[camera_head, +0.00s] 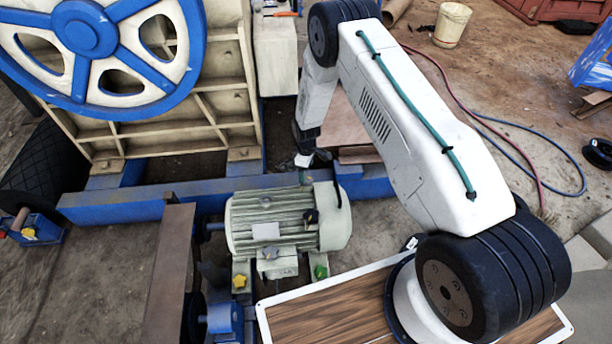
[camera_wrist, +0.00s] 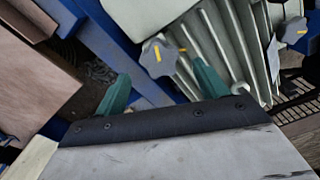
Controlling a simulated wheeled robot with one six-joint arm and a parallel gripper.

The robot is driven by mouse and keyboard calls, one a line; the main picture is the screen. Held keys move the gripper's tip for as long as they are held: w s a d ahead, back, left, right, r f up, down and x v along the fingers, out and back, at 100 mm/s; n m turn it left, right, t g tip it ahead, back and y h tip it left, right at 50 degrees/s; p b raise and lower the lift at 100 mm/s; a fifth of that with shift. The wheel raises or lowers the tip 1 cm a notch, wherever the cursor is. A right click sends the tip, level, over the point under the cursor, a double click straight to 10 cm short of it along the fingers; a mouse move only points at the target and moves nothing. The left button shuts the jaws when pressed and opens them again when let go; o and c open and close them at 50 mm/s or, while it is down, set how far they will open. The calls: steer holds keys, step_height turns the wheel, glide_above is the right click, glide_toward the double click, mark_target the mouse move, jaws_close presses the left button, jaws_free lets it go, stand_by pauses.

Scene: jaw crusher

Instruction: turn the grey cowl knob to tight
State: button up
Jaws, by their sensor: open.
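The grey cowl knob (camera_wrist: 158,57) shows in the wrist view as a lobed grey knob with a yellow mark, at the left edge of the ribbed pale motor housing (camera_wrist: 208,42). My gripper (camera_wrist: 160,75) is open, with one green finger on each side of the line to the knob. The knob lies just beyond the fingertips, and I see no contact. In the head view my gripper (camera_head: 305,177) points down at the far edge of the motor (camera_head: 268,222). The grey knob cannot be made out there.
In the head view, a yellow knob (camera_head: 239,282) and a green knob (camera_head: 320,271) are at the motor's near side. A blue beam (camera_head: 125,203) runs behind the motor.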

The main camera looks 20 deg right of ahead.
steer(key=shift+f, duration=2.15)
steer(key=c, duration=1)
